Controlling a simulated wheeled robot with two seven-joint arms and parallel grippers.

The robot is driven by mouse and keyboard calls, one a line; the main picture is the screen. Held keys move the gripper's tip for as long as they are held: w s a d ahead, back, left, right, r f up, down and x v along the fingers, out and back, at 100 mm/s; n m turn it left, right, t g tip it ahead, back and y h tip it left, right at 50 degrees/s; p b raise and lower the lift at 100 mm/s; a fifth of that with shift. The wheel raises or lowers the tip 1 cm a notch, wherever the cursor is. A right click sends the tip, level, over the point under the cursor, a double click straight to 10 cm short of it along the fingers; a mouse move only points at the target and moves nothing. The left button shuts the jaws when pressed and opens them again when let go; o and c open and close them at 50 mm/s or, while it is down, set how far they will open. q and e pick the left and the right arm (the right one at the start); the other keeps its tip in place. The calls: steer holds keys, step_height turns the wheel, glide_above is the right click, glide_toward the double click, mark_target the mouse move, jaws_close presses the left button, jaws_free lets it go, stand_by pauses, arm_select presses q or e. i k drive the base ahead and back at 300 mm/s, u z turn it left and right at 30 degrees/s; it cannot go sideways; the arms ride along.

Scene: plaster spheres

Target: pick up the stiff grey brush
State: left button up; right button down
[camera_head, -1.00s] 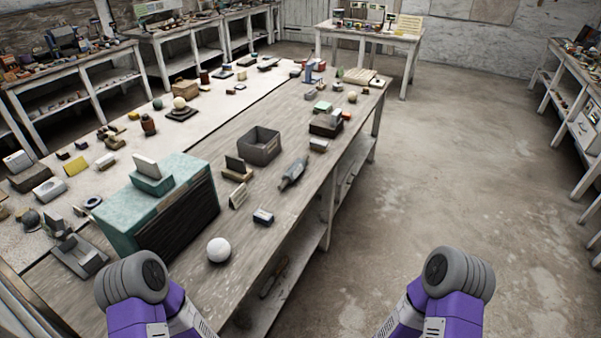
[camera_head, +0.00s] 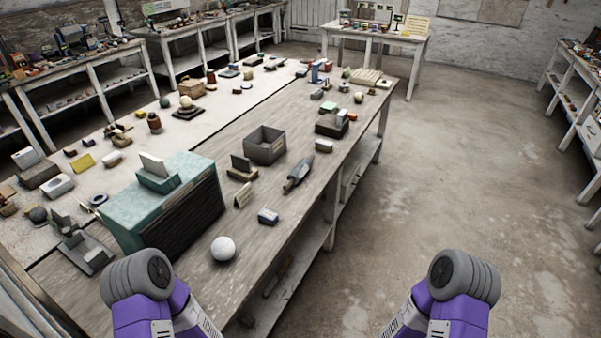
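A dark grey, elongated object (camera_head: 298,175) lies on the near wooden workbench (camera_head: 215,275), right of the grey open box. It may be the stiff grey brush, but bristles cannot be made out at this size. It lies at a slant close to the bench's right edge, with nothing touching it. My two purple arms with grey rounded joints show at the bottom of the picture, well short of it. Neither gripper's fingers are in view.
The grey open box (camera_head: 265,146) is left of the elongated object. Clear concrete floor (camera_head: 440,180) lies to the right.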

mark_target(326, 146)
steer(key=z, duration=0.65)
steer(key=k, duration=1)
steer(key=z, duration=1.05)
steer(key=i, duration=2.05)
steer(key=u, duration=0.75)
steer(key=i, duration=1.75)
steer(key=u, duration=2.05)
steer(key=i, duration=0.95)
steer(key=u, duration=0.95)
